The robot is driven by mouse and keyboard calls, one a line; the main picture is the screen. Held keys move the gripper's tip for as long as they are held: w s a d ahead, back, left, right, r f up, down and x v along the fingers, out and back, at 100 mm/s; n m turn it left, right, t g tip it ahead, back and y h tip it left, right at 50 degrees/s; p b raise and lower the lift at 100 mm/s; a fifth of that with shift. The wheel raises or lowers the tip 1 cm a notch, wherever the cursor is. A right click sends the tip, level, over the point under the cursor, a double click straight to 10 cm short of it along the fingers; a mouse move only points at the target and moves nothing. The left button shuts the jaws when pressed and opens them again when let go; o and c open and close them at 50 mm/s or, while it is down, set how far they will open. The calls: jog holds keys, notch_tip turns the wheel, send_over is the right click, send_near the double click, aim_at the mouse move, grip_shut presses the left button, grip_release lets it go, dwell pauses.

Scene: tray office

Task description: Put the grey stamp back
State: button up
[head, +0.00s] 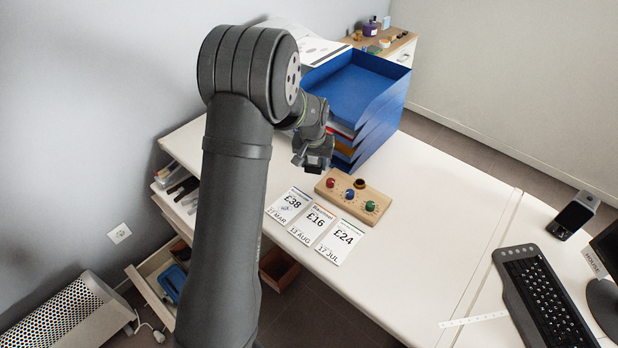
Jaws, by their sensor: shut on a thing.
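The wooden stamp rack (378,197) lies on the white desk. In its front row stand a red stamp (331,182), a blue stamp (349,194) and a green stamp (370,206). A dark round spot (360,184) shows at the rack's back edge; I cannot tell if it is a hole or an object. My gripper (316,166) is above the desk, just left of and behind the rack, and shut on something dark. I take this to be the grey stamp, but the gripper hides nearly all of it.
A stack of blue trays (378,125) stands close behind my gripper. A keyboard (540,295) is at the right.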

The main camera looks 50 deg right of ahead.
jog(key=s+d+m, duration=0.1)
jog(key=s+d, duration=0.3)
jog(key=s, duration=0.2)
send_over(310, 176)
jog(key=f, duration=0.6)
jog(key=shift+a+f, duration=0.1)
jog(key=shift+a, duration=0.15)
jog(key=shift+f, duration=2)
jog(key=o, duration=0.4)
jog(key=shift+f, duration=0.15)
jog(key=o, duration=0.4)
